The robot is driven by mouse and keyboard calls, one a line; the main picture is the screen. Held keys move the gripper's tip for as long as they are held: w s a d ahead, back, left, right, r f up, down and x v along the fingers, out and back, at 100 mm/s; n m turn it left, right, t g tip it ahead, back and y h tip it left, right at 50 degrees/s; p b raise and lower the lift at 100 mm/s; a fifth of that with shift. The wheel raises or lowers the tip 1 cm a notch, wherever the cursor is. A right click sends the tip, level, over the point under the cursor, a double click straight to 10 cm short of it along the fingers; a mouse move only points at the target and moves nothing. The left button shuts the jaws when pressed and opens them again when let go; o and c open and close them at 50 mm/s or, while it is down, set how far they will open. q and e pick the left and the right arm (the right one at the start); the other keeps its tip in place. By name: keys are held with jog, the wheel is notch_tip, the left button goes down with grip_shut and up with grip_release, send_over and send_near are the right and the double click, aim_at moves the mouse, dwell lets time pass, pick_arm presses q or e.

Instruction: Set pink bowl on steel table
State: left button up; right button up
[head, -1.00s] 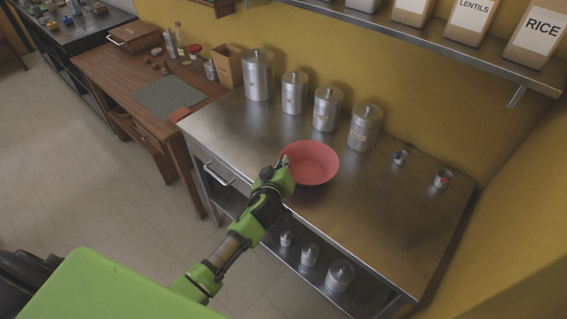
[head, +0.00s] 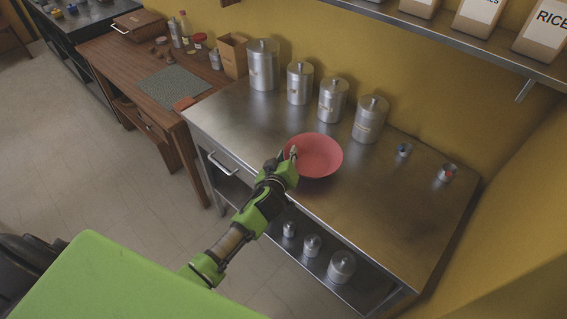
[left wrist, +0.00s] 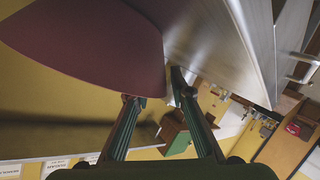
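The pink bowl (head: 318,157) is over the front middle of the steel table (head: 375,215), upright or nearly so. A dark patch shows on the steel just below it; I cannot tell whether its base touches. My left gripper (head: 292,156) is at the bowl's left rim, with one fingertip showing inside the rim. In the left wrist view the bowl (left wrist: 90,40) fills the upper left, and its edge lies between the two fingers of the gripper (left wrist: 158,88), which look closed on it. The steel table (left wrist: 225,50) shows beyond. My right gripper is not in view.
Several steel canisters (head: 331,103) stand along the table's back. Two small tins (head: 447,173) stand at the right. The table's front right is clear. A wooden counter (head: 120,65) adjoins on the left. A wall shelf (head: 470,42) with paper bags hangs above.

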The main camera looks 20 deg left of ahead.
pick_arm(q)
jog(key=b+v, duration=0.1)
jog(key=v, duration=1)
jog(key=shift+s, duration=0.3)
jog(key=shift+s, duration=0.1)
